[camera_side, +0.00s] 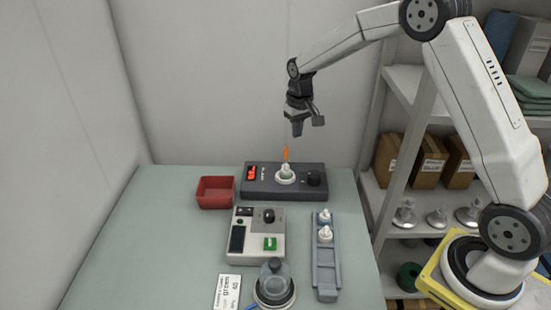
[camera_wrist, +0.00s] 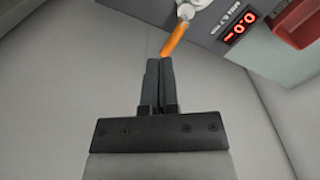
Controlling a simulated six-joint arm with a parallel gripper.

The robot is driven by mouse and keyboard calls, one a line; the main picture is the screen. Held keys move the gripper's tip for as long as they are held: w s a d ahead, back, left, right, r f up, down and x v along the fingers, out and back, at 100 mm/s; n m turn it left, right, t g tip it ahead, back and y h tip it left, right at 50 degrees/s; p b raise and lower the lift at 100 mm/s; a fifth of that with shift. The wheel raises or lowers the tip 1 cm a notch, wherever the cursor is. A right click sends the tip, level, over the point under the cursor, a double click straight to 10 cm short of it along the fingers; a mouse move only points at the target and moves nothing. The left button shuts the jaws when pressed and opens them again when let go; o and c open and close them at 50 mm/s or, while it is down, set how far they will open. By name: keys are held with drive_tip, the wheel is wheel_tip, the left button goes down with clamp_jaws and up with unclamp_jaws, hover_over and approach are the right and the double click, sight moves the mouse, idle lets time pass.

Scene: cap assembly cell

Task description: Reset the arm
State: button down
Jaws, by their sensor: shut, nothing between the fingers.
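My gripper (camera_side: 297,130) hangs in the air above the back of the table, pointing down, over a dark device with a red display. In the wrist view my gripper (camera_wrist: 159,62) has its two dark fingers together with nothing between them. An orange pointed piece (camera_side: 286,154) stands upright on a white fitting (camera_side: 286,173) on the dark device, below and apart from my fingers. The orange piece also shows in the wrist view (camera_wrist: 174,40), just beyond the fingertips.
The dark device (camera_side: 256,192) sits at the table's back, with a red bin (camera_side: 215,192) left of it. Shelves (camera_side: 372,202) stand right.

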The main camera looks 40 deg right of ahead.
drive_tip(key=s+a+n+t, duration=0.1)
drive_tip(key=s+a, duration=0.3)
drive_tip(key=s, duration=0.7)
drive_tip(key=s+a+n+t, duration=0.1)
drive_tip(key=s+a, duration=0.3)
drive_tip(key=s, duration=0.8)
drive_tip(key=shift+s+a+n, duration=0.2)
drive_tip(key=shift+a+n, duration=0.1)
drive_tip(key=shift+a, duration=0.05)
